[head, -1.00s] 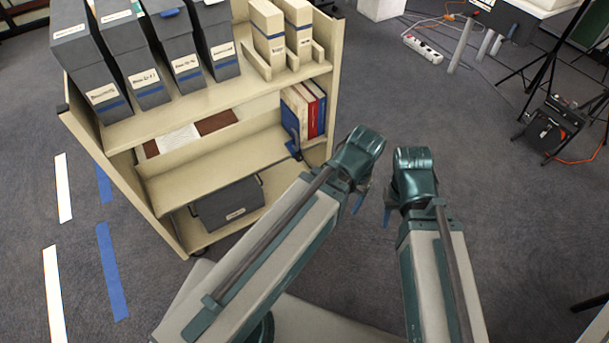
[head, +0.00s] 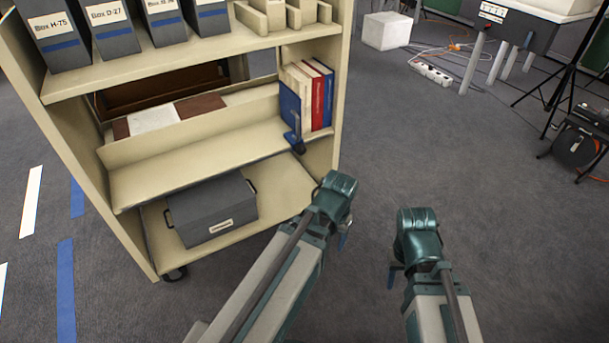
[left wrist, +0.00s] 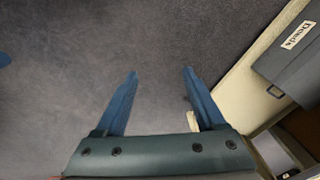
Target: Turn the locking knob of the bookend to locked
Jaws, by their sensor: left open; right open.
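The blue bookend (head: 289,113) stands on the cart's middle shelf at its right end, against the left side of a few upright books (head: 317,98). A small dark blue part, perhaps its locking knob (head: 298,147), shows low at its front; its setting is too small to read. My left gripper (head: 343,236) is in front of the cart, below and to the right of the bookend, apart from it. In the left wrist view its two blue fingers (left wrist: 160,75) are spread and empty over the carpet. My right gripper (head: 394,274) is further right over the floor, open, touching nothing.
The cream cart (head: 195,156) holds grey labelled boxes (head: 120,38) on top and a dark grey box (head: 212,208) on the bottom shelf. A power strip (head: 431,73), cables and stands are at the back right. Carpet right of the cart is clear.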

